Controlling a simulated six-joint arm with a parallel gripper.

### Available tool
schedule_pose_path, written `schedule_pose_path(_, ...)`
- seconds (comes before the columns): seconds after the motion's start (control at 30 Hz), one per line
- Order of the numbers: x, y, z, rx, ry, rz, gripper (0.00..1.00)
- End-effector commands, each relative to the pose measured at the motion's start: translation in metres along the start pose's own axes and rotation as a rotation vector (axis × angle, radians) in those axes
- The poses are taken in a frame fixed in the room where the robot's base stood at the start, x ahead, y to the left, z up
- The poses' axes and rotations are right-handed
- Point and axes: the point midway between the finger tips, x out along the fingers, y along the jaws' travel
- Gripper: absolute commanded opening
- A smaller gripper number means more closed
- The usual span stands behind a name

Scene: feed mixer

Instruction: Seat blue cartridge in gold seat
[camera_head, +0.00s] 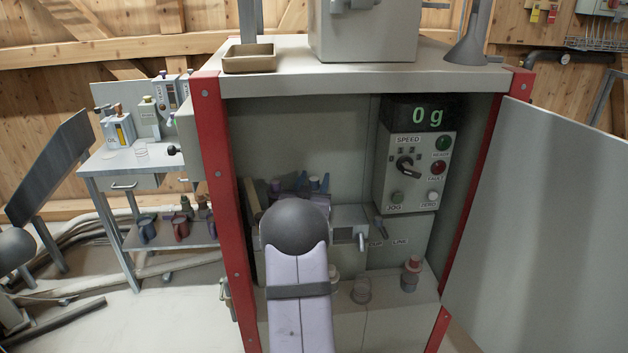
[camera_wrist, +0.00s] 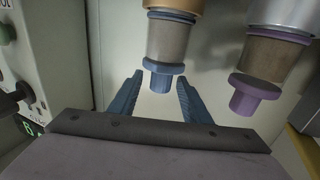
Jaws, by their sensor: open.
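The blue cartridge (camera_wrist: 166,50) shows at the top of the wrist view, with a grey-brown body, blue collars and a blue end knob. Its far end meets a gold ring, the gold seat (camera_wrist: 174,5), cut off by the frame edge; I cannot tell how deep it sits. My gripper (camera_wrist: 158,79) is open, one blue finger on each side of the knob, with a visible gap to each. In the head view my arm hides most of this area.
A purple-collared cartridge (camera_wrist: 262,70) stands close beside, at a silver seat (camera_wrist: 284,14). The control panel (camera_head: 414,168) is on the cabinet's right. The open door (camera_head: 545,220) bounds the right.

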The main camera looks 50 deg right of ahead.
Motion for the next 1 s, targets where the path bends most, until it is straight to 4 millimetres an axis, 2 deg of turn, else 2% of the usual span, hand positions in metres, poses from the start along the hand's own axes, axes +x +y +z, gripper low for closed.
schedule_pose_path(0.27,-0.017,-0.001,-0.001,0.001,0.003,-0.001,0.44)
schedule_pose_path(0.7,-0.066,-0.001,-0.001,0.001,0.003,-0.001,0.44)
schedule_pose_path(1.0,-0.073,0.000,-0.002,0.001,0.004,0.000,0.44)
